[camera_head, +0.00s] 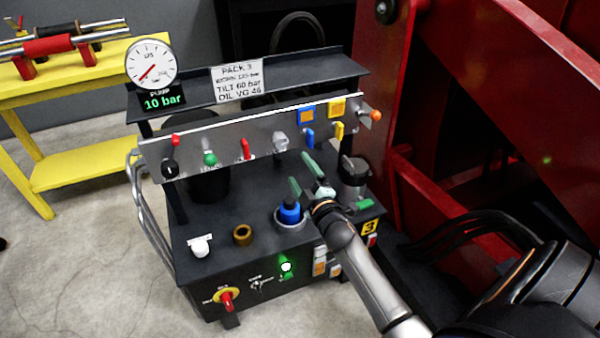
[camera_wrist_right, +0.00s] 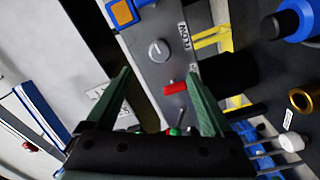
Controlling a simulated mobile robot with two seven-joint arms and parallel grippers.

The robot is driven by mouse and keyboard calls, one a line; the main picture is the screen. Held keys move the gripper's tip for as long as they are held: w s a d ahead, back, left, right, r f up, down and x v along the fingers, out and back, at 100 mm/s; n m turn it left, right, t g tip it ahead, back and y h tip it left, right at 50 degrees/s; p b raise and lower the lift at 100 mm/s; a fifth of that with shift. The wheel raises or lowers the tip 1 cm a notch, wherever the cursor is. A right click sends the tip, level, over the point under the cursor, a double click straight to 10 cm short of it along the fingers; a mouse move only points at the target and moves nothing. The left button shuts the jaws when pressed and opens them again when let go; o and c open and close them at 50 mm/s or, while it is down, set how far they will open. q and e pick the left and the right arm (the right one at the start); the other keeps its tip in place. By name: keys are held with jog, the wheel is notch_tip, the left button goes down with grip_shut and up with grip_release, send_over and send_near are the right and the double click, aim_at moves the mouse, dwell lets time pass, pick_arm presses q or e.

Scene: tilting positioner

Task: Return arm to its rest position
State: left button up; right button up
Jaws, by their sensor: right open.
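My right arm (camera_head: 358,265) reaches in from the lower right over the hydraulic pack (camera_head: 215,235). Its gripper (camera_head: 303,176) has two green fingers, spread apart with nothing held. It is above the pack's top, in front of the lever panel (camera_head: 200,150). The right wrist view shows the open gripper (camera_wrist_right: 158,72) too, with a red lever (camera_wrist_right: 175,88) and the grey panel in the gap between the fingers as seen. Whether a finger touches anything cannot be told. My left gripper is not in view.
A blue cap (camera_head: 289,212) and a dark cylinder (camera_head: 353,178) stand close to the gripper. A gauge (camera_head: 151,64) tops the pack; a display reads 10 bar. A red machine frame (camera_head: 475,100) rises on the right. A yellow bench (camera_head: 85,165) and open floor lie left.

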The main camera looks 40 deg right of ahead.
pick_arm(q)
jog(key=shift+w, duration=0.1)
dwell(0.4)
pick_arm(e)
jog(key=s+a+f+m+g+y, duration=0.35)
jog(key=s+a+f, duration=0.35)
jog(key=s+a, duration=0.45)
jog(key=s+a+f+m+g+y, duration=0.4)
jog(key=s+a+f, duration=0.3)
jog(key=s+a, duration=0.45)
pick_arm(q)
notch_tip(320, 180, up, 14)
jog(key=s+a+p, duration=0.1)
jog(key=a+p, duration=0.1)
jog(key=p, duration=1.6)
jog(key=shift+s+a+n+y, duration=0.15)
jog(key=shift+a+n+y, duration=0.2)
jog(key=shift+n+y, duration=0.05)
pick_arm(e)
jog(key=s+d+r, duration=0.1)
jog(key=r, duration=0.5)
jog(key=s+d+r+h, duration=0.1)
jog(key=s+d+r, duration=0.1)
jog(key=r, duration=0.5)
jog(key=shift+s+d+r+m+g, duration=0.15)
jog(key=shift+s+d+m+g, duration=0.05)
jog(key=shift+s+m+g, duration=0.15)
